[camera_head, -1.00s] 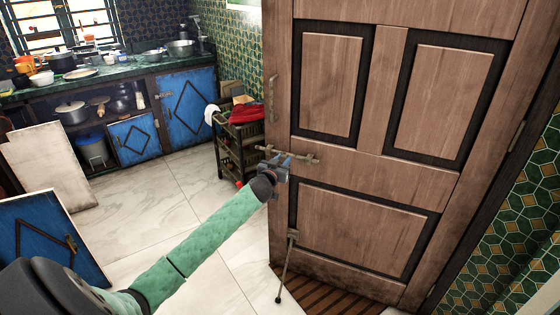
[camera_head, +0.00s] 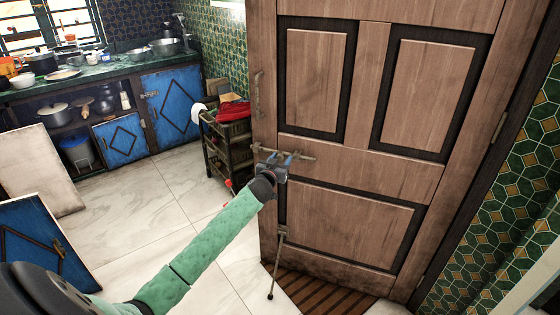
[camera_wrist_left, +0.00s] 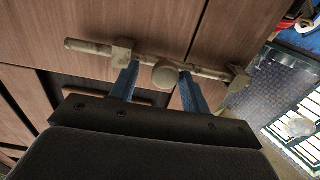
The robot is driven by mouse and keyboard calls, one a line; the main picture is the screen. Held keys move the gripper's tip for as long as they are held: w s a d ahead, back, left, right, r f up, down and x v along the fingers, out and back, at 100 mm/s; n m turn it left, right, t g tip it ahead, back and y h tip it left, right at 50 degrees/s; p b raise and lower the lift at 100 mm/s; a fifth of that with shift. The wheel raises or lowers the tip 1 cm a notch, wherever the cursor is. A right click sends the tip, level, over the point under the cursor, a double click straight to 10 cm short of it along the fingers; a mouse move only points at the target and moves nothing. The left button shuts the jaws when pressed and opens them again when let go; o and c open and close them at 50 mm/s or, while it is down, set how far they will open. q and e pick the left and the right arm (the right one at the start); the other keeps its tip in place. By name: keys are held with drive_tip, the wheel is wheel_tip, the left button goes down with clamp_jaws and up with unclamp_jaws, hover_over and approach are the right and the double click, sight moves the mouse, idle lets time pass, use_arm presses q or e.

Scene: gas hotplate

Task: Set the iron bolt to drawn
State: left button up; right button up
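The iron bolt (camera_head: 300,156) lies level across the door (camera_head: 350,170) near its free edge. In the left wrist view the bolt's rod (camera_wrist_left: 92,47) sticks out past one bracket (camera_wrist_left: 125,53) on the left. Its other end reaches a bracket (camera_wrist_left: 238,80) by the door edge. A round knob (camera_wrist_left: 165,74) stands on the rod between the brackets. My left gripper (camera_head: 280,160) is at the bolt; it also shows in the left wrist view (camera_wrist_left: 158,84). Its blue fingers are apart, one on each side of the knob, the right one close to it. My right gripper is not in view.
A pull handle (camera_head: 259,95) is above the bolt, and a hanging rod stay (camera_head: 278,262) is below. A dark rack (camera_head: 228,145) with a red cloth stands left of the door. Blue-fronted panels lean at the lower left. The tiled floor (camera_head: 140,205) between is open.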

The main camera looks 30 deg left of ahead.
use_arm(q)
drive_tip(key=shift+s, duration=0.1)
drive_tip(key=shift+s, duration=0.2)
drive_tip(key=s+d+b, duration=0.1)
drive_tip(key=s, duration=0.6)
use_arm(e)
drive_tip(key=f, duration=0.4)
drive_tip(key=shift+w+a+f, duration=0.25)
use_arm(q)
drive_tip(key=shift+d, duration=0.1)
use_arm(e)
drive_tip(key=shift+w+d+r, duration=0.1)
